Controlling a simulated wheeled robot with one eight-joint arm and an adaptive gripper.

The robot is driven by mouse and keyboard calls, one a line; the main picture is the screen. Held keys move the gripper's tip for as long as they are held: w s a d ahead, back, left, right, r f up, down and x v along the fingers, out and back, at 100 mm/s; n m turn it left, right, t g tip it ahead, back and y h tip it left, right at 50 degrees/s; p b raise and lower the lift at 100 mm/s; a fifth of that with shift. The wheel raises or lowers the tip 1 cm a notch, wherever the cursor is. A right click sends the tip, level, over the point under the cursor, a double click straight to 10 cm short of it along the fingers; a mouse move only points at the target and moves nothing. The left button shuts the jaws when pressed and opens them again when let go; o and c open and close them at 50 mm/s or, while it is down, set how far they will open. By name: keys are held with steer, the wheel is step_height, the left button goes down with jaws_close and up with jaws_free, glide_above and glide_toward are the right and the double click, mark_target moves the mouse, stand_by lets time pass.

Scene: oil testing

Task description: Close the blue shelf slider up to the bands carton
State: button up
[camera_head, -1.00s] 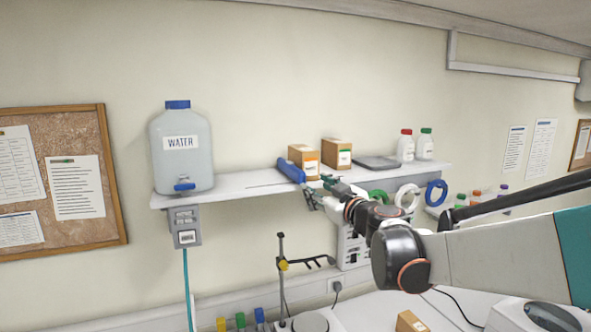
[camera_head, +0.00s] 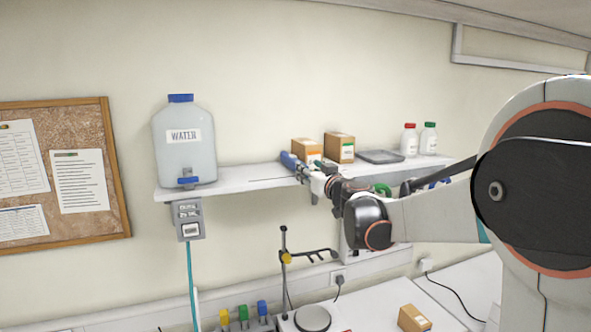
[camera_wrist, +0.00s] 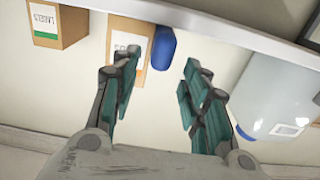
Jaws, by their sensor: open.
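The blue slider (camera_head: 288,160) lies on the wall shelf, at the left of an orange-labelled carton (camera_head: 306,147). In the wrist view, the slider (camera_wrist: 164,48) shows beside this carton (camera_wrist: 128,35), with at most a narrow gap. The carton's label is partly hidden by a finger, so I cannot read it. A second carton (camera_head: 341,147), green-labelled, stands to its right; in the wrist view its label reads "LABELS". My gripper (camera_head: 303,172) is open at the shelf front, by the slider. In the wrist view, the slider lies ahead between the spread fingers (camera_wrist: 157,75); contact is not visible.
The water jug (camera_head: 185,145) stands on the left part of the shelf (camera_head: 240,178), with bare shelf between it and the slider. A grey tray (camera_head: 380,156) and two white bottles (camera_head: 419,139) stand farther right. A clamp stand (camera_head: 284,265) is below.

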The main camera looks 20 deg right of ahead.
mark_target(307, 166)
steer(key=shift+w, duration=1.6)
jaws_close()
steer(key=shift+a+f+b, duration=0.1)
steer(key=shift+a+b, duration=0.15)
steer(key=shift+b, duration=0.05)
steer(key=shift+a, duration=0.25)
jaws_free()
steer(key=shift+s, duration=0.1)
steer(key=s, duration=1.2)
steer(key=shift+d, duration=0.2)
